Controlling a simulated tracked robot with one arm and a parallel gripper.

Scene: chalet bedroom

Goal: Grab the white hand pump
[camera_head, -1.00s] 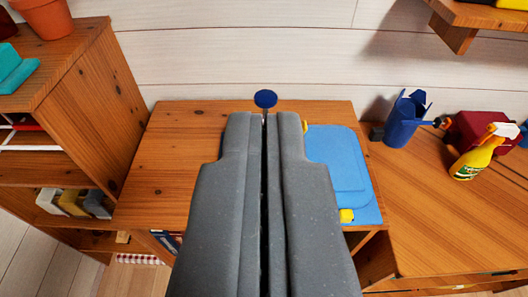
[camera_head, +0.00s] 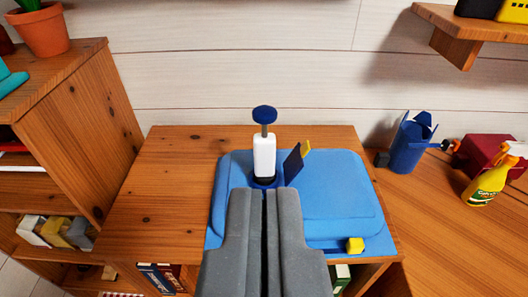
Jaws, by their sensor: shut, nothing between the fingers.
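The white hand pump (camera_head: 264,156) stands upright, with a white body, a grey rod and a blue knob (camera_head: 264,114) on top. Its dark base meets a blue case-like object (camera_head: 335,190) on the wooden cabinet. My gripper (camera_head: 264,190) is shut and empty. In the picture its tips end just below the pump's white body, in line with it. The gripper hides part of the blue object and the foot of the pump. I cannot tell how far the tips are from the pump.
A dark blue flap with a yellow tip (camera_head: 296,161) stands close right of the pump. A wooden shelf unit (camera_head: 85,130) rises at left. At right, a desk (camera_head: 440,235) holds a blue cup (camera_head: 409,145), a red box (camera_head: 488,152) and a yellow spray bottle (camera_head: 485,185).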

